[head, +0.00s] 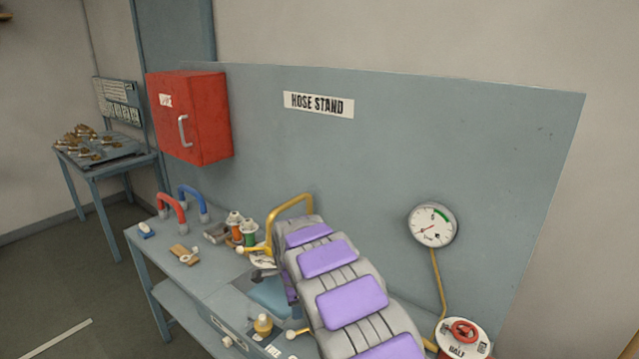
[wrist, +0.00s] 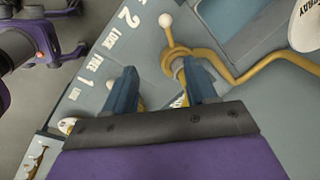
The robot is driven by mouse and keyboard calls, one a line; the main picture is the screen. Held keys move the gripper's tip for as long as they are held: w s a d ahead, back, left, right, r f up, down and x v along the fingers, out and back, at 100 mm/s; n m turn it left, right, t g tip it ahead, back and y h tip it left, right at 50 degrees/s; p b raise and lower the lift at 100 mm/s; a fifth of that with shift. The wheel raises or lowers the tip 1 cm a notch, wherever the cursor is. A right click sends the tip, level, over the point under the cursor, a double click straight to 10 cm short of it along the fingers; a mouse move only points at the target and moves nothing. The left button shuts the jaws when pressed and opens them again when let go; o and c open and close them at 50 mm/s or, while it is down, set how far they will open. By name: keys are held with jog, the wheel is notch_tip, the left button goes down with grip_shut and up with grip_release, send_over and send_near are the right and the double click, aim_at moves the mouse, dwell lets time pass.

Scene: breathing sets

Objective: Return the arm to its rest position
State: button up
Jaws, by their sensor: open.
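My arm (head: 327,259), grey with purple pads, reaches out over the bench from the bottom right of the head view. In the wrist view my gripper (wrist: 158,75) is open, with its two blue fingers apart and nothing held between them. It points down over the blue-grey bench surface. A yellow pipe (wrist: 240,75) with a looped end lies just beyond the right finger; I cannot tell whether they touch. A white ball knob (wrist: 166,20) stands above the loop. In the head view the arm hides most of the gripper.
A gauge (head: 432,225) and red box (head: 190,117) are on the back panel. Open floor (head: 60,280) lies left.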

jog(key=s+d+r+n+g+h, duration=0.1)
jog(key=s+d+r+n, duration=0.2)
jog(key=s+d+r, duration=0.45)
jog(key=s+d+r+n+g, duration=0.1)
jog(key=s+d+r+n, duration=0.25)
jog(key=s+d, duration=0.7)
jog(key=s+d+n+g, duration=0.1)
jog(key=s+n, duration=0.3)
jog(key=s, duration=1.1)
jog(key=s+d+n, duration=0.4)
jog(key=s, duration=1)
jog(key=shift+s+g+y, duration=0.3)
jog(key=shift+s+g, duration=0.05)
jog(key=shift+g, duration=0.05)
